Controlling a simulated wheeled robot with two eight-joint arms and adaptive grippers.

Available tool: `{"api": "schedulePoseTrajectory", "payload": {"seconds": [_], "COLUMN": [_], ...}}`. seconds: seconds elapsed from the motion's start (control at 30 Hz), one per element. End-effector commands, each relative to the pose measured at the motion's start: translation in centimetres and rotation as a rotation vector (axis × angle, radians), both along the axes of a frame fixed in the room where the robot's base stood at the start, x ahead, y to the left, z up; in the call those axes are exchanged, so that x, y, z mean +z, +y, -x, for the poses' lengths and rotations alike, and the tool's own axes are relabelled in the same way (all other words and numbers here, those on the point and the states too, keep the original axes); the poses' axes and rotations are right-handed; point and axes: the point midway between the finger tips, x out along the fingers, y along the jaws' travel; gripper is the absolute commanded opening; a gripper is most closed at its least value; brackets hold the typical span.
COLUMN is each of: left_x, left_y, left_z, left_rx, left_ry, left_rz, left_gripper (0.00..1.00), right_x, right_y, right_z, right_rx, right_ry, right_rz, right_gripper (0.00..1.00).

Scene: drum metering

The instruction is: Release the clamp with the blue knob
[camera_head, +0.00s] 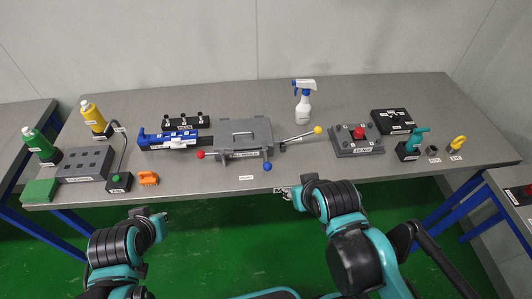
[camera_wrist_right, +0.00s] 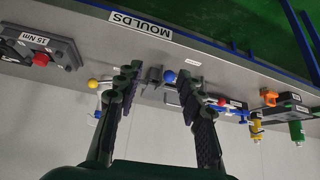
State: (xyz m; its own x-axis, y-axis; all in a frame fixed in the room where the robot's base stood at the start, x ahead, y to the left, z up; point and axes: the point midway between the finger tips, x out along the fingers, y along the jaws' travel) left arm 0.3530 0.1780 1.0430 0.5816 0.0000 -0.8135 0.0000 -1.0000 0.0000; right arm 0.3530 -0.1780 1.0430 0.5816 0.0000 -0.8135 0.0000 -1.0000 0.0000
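The blue knob (camera_head: 267,167) sits on a short clamp lever at the front right of the grey fixture (camera_head: 240,133), in the middle of the table. The red knob (camera_head: 201,155) is at its front left. A yellow knob (camera_head: 317,130) tips a long lever on its right. My right gripper (camera_head: 283,193) is just off the table's front edge, apart from the blue knob. In the upside-down right wrist view, the blue knob (camera_wrist_right: 170,76) shows between my open, empty right fingers (camera_wrist_right: 158,82). My left gripper (camera_head: 161,217) is low at the left, away from the table; its fingers are unclear.
A blue slide unit (camera_head: 167,139) adjoins the fixture on the left. A red-button box (camera_head: 358,134) stands to the right, and a white spray bottle (camera_head: 303,104) behind. An orange item (camera_head: 148,178) lies at the front left. The front strip near the blue knob is clear.

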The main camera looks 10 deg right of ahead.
Motion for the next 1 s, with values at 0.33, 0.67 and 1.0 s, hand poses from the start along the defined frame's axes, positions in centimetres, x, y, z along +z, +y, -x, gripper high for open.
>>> {"api": "schedulePoseTrajectory", "payload": {"seconds": [0.33, 0.67, 1.0], "left_x": [1.4, 3.8, 6.2], "left_y": [0.0, 0.0, 0.0], "left_z": [0.0, 0.0, 0.0], "left_rx": [0.0, 0.0, 0.0], "left_ry": [0.0, 0.0, 0.0], "left_rz": [0.0, 0.0, 0.0], "left_gripper": [0.0, 0.0, 0.0], "right_x": [3.0, 6.3, 6.1], "right_y": [1.1, 3.9, 8.4], "right_z": [-2.7, -9.3, -16.0], "right_rx": [-0.175, -0.635, -1.176], "right_ry": [0.098, 0.277, 0.341], "right_rz": [-0.106, -0.254, -0.293], "right_gripper": [0.0, 0.0, 0.0]}}
